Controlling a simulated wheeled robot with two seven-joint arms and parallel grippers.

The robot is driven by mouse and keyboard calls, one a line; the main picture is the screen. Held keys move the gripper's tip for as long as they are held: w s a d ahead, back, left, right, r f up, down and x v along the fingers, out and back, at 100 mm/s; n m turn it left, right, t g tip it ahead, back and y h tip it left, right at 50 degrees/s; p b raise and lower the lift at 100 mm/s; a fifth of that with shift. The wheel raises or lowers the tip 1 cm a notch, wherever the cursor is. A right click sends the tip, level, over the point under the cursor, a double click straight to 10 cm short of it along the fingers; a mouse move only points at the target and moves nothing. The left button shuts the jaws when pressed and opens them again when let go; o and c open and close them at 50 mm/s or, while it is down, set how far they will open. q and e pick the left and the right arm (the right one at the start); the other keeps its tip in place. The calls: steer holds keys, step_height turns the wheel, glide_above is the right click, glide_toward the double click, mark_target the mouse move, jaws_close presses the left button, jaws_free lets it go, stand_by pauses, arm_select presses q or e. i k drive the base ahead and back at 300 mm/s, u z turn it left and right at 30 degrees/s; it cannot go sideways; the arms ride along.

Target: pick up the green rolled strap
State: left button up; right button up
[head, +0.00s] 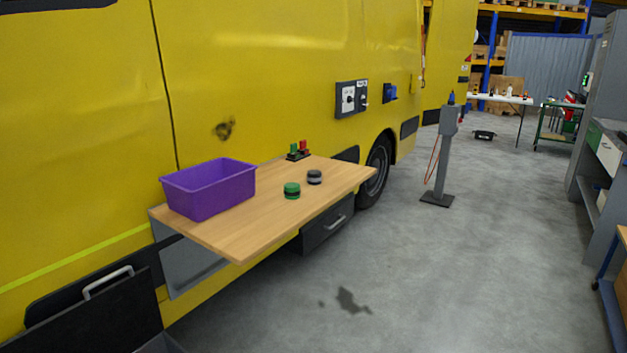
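The green rolled strap (292,190) is a short round roll with a dark band. It rests on the wooden fold-out table (245,240) on the side of the yellow vehicle, right of the purple bin. A similar grey and black roll (314,177) sits just behind it to the right, with a small gap between them. Neither of my grippers shows in the head view.
The purple bin (210,197) stands on the table's left part. A small holder with green and red pieces (298,151) is at the table's back. A grey post (443,155) stands beyond on the floor.

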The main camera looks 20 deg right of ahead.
mark_target(291, 189)
steer(key=u, duration=0.3)
steer(key=k, duration=0.3)
steer(key=z, duration=1.15)
steer(key=i, duration=1.05)
steer(key=u, duration=0.6)
steer(key=i, duration=0.6)
steer(key=u, duration=0.5)
